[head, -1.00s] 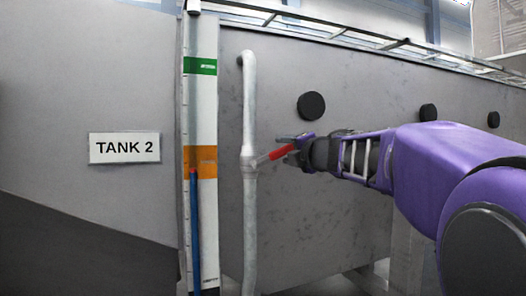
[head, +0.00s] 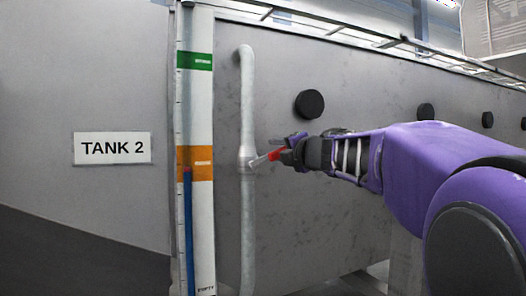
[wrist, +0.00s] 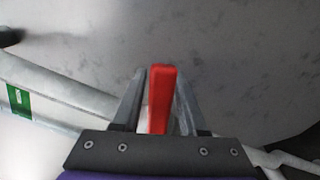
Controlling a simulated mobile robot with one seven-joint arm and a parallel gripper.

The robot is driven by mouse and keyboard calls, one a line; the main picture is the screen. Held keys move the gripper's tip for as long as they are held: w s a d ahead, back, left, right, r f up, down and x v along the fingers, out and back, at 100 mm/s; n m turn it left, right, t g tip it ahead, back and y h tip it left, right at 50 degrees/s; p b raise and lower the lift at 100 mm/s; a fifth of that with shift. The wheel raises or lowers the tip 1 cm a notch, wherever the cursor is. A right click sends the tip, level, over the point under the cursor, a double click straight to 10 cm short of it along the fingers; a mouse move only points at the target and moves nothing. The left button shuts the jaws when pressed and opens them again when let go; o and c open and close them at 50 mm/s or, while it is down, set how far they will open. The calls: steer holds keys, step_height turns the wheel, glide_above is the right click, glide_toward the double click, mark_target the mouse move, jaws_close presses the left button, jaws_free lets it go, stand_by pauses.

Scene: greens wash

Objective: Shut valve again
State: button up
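The valve (head: 247,159) sits on the grey vertical pipe in the head view. Its lever sticks out to the right and slightly up, and ends in a red handle (head: 274,155). My gripper (head: 287,150) is at the outer end of this handle, with its fingers on either side. In the wrist view the red handle (wrist: 160,98) stands between my two fingers. A narrow gap shows beside the left finger, and the right finger is very close to the handle. The fingers look open around it. The handle's outer end is partly hidden by the gripper in the head view.
A level gauge (head: 203,115) with green and orange bands and a blue column stands left of the pipe (head: 247,225). A "TANK 2" sign (head: 112,148) is further left. Black round knobs (head: 309,104) stick out of the tank wall. The space below my arm looks clear.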

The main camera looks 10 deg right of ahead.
jaws_close()
stand_by(1.1)
